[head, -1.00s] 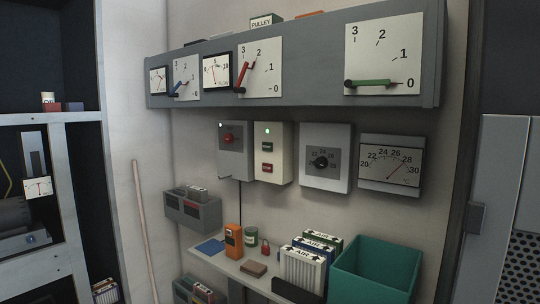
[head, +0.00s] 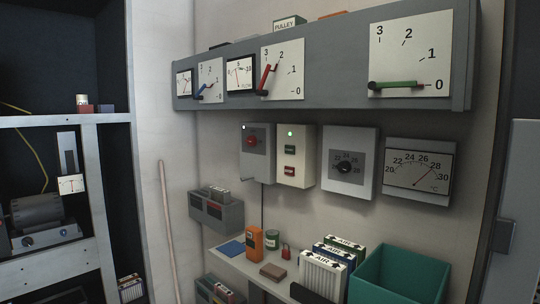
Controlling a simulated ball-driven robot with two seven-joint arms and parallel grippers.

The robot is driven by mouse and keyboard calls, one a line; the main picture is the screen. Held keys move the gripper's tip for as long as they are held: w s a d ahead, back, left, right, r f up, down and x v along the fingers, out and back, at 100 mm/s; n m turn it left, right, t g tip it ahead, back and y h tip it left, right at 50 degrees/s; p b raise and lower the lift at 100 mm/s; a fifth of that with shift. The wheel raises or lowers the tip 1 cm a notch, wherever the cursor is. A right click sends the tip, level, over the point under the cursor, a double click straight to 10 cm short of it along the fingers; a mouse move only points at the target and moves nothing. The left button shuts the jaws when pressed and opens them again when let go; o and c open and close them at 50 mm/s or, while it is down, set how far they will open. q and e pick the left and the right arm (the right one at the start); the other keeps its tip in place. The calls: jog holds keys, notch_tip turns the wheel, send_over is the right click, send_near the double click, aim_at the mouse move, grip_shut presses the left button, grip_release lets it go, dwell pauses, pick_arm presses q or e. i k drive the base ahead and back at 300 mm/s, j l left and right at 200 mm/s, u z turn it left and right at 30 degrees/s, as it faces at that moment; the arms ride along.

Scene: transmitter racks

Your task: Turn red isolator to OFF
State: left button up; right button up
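The red isolator (head: 253,141) is a red rotary knob on a grey wall box (head: 258,165) below the long grey gauge panel. A small white light shows at the box's upper left corner. The knob's markings are too small to read, so I cannot tell its position. Neither of my grippers is in view.
Right of the isolator are a push-button box (head: 296,157) with a green light, a dial thermostat (head: 349,162) and a temperature gauge (head: 417,169). Below, a shelf (head: 225,256) holds an orange meter (head: 256,242), a padlock (head: 286,251) and air filters (head: 323,275). A teal bin (head: 398,275) stands right.

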aim_at(251, 140)
jog(key=i+j, duration=0.1)
jog(key=j, duration=0.55)
jog(key=i+j+z, duration=0.3)
jog(key=i+j, duration=0.15)
jog(key=j, duration=0.25)
jog(key=i+j+z, duration=0.1)
jog(key=i+j, duration=0.15)
jog(key=j, duration=0.1)
